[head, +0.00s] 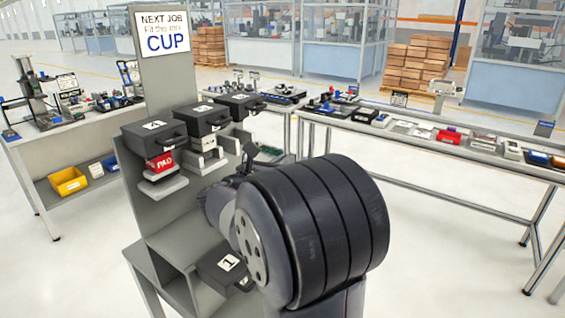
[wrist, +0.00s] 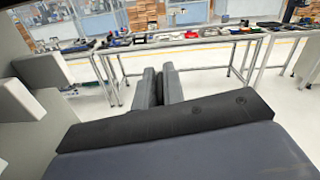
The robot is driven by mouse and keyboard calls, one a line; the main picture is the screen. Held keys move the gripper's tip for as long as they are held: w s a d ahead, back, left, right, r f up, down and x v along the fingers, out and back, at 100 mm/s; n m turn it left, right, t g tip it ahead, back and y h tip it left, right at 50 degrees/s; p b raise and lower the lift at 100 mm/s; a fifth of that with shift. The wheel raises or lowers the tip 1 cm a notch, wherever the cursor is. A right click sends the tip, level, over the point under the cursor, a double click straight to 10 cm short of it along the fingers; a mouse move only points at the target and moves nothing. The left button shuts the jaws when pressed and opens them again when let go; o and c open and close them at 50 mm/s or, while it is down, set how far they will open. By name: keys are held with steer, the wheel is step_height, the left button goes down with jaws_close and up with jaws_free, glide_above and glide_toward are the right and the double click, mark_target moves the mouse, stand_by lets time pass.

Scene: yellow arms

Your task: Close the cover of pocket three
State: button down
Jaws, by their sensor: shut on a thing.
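A grey stand holds several black box-like covers with white number labels. The front-left upper cover (head: 153,132) appears marked 4. Behind it are a second cover (head: 203,117) and a third cover (head: 240,104), whose labels are too small to read surely. A lower cover (head: 229,268) is marked 1. I cannot tell which is pocket three's. My gripper (head: 248,152) is beside the stand's right side, mostly hidden by my arm. In the wrist view its fingers (wrist: 161,87) are close together, and what they hold is not clearly visible.
A red PAD box (head: 160,162) sits on a pale ledge under the front cover. Pale ledges (wrist: 22,100) stand close at left in the wrist view. Benches with parts (head: 430,135) run behind and right. Open floor (head: 450,255) lies to the right.

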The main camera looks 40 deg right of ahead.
steer(key=s+d+f+m+b, duration=0.2)
steer(key=s+f+m+b, duration=0.4)
steer(key=b, duration=1.1)
steer(key=s+m, duration=0.1)
steer(key=m, duration=0.3)
steer(key=shift+s+d, duration=0.4)
steer(key=shift+r, duration=0.1)
steer(key=c, duration=1.5)
jaws_free()
steer(key=shift+c, duration=0.2)
steer(key=shift+a, duration=0.1)
steer(key=v, duration=1)
steer(key=shift+a, duration=0.3)
steer(key=shift+s, duration=0.1)
